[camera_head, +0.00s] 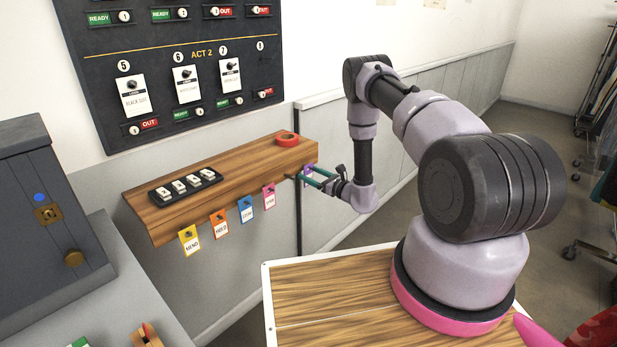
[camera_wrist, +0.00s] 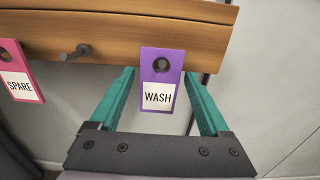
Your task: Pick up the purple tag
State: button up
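The purple tag (camera_wrist: 161,78), with a white label reading WASH, hangs on a peg at the front edge of the wooden shelf in the wrist view. In the head view the purple tag (camera_head: 309,173) is at the shelf's right end, partly covered by my gripper. My gripper (camera_wrist: 158,82) is open, with one green finger on each side of the tag and gaps showing between. In the head view my gripper (camera_head: 305,176) reaches to the shelf's right end. The picture does not show how far the fingertips extend past the tag in depth.
The wooden shelf (camera_head: 215,183) also bears yellow, orange, blue and pink tags (camera_head: 269,196) on its front. The pink SPARE tag (camera_wrist: 17,72) hangs left of my gripper, beside a bare peg (camera_wrist: 76,52).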

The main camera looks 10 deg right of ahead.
jog(key=c, duration=1)
jog(key=shift+o, duration=0.2)
jog(key=shift+d+r, duration=0.1)
jog(key=shift+r, duration=0.2)
jog(key=v, duration=1.8)
